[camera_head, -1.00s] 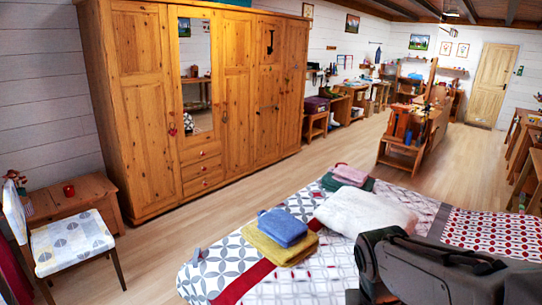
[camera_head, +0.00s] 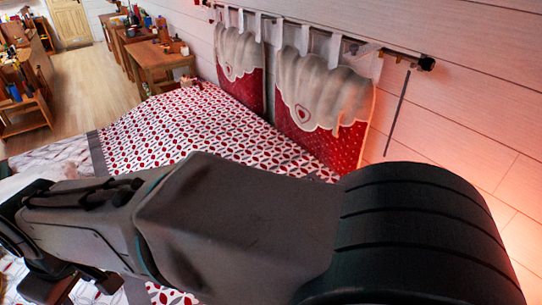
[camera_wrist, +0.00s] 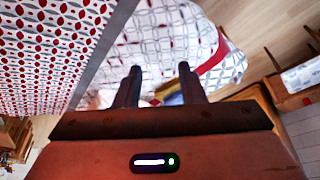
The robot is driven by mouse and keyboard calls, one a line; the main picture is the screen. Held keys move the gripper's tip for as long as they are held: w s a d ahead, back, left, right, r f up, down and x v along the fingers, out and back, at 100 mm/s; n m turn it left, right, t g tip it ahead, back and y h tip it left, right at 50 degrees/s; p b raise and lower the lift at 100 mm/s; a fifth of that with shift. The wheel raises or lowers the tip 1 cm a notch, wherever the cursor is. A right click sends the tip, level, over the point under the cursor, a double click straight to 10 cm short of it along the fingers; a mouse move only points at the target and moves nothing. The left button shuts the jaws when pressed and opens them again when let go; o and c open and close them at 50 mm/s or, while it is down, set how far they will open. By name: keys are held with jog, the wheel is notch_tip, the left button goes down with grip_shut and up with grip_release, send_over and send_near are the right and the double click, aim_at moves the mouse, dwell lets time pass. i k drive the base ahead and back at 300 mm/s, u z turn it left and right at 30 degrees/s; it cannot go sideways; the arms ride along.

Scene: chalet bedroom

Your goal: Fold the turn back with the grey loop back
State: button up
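The red-and-white patterned turn back (camera_head: 190,125) lies flat across the bed, with a grey band (camera_head: 97,152) along its edge. In the wrist view, the red pattern (camera_wrist: 45,60) fills the left and the grey band (camera_wrist: 98,62) runs diagonally beside it. I cannot make out a grey loop; my arm hides much of the bed in the head view. My gripper (camera_wrist: 158,68) is open and empty, its two fingers apart above the bed. The grey-and-white bedspread (camera_wrist: 165,40) shows beyond the fingertips.
Towels (camera_wrist: 172,99) partly show behind the fingers. A wooden chair (camera_wrist: 290,75) stands at right in the wrist view. Red-and-white cushions (camera_head: 325,105) hang from a rail on the wall. Wooden tables (camera_head: 155,60) stand past the bed; floor (camera_head: 95,85) is clear at left.

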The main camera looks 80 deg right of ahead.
aim_at(255, 143)
jog(key=u, duration=0.75)
jog(key=i, duration=0.15)
jog(key=u, duration=0.5)
jog(key=k, duration=0.55)
jog(key=z, duration=1.45)
jog(key=k, duration=0.2)
jog(key=z, duration=1.4)
